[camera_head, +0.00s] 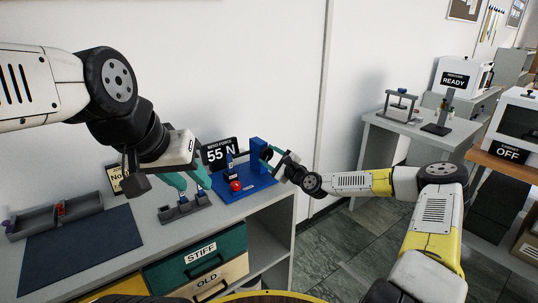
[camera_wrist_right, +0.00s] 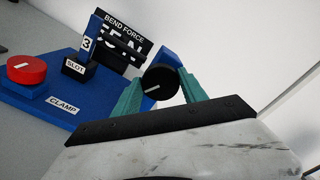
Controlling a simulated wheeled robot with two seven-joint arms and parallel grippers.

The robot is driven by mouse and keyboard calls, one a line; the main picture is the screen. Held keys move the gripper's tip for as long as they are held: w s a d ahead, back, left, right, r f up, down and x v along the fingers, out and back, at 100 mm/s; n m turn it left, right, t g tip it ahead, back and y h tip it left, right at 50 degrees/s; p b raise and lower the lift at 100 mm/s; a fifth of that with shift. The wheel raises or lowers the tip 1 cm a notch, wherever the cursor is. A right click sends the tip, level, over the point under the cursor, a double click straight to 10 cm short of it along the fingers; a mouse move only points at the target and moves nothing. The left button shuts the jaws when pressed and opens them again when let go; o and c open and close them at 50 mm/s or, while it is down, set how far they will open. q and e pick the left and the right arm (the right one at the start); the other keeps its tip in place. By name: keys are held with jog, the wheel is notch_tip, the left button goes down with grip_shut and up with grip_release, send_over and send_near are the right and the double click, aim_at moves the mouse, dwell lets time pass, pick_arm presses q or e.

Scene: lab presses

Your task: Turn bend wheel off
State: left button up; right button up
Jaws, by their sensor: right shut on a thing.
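The blue bend press (camera_head: 249,185) stands on the grey bench, with its black bend wheel (camera_wrist_right: 160,82) facing my right gripper. The wheel has a white mark that slants. My right gripper (camera_wrist_right: 160,90) has its teal fingers on either side of the wheel, shut on it. In the head view my right gripper (camera_head: 273,160) reaches the press from the right. The bend force display (camera_head: 218,154) reads 55 N; its number is partly hidden in the wrist view. My left gripper (camera_head: 194,180) hangs above the bench left of the press, its teal fingers apart and empty.
A red knob (camera_head: 236,186) marked CLAMP sits at the press front, near a SLOT block (camera_wrist_right: 76,65). A grey holder (camera_head: 184,208) stands below my left gripper. A dark mat (camera_head: 80,250) and grey tray (camera_head: 55,217) lie left. The wall is close behind.

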jog(key=n, duration=0.5)
jog(key=shift+f+n, duration=0.1)
jog(key=shift+n, duration=0.3)
jog(key=n, duration=0.5)
jog(key=shift+f, duration=0.1)
jog(key=n, duration=0.5)
jog(key=shift+f+n, duration=0.1)
jog(key=shift+n, duration=0.3)
jog(key=n, duration=1)
jog(key=shift+d+f+n, duration=0.1)
jog(key=shift+n, duration=0.3)
jog(key=n, duration=0.5)
jog(key=shift+w+d, duration=0.1)
jog(key=shift+d, duration=0.05)
jog(key=n, duration=0.5)
jog(key=shift+n, duration=0.4)
jog(key=shift+w+d+n, duration=0.1)
jog(key=shift+n, duration=2)
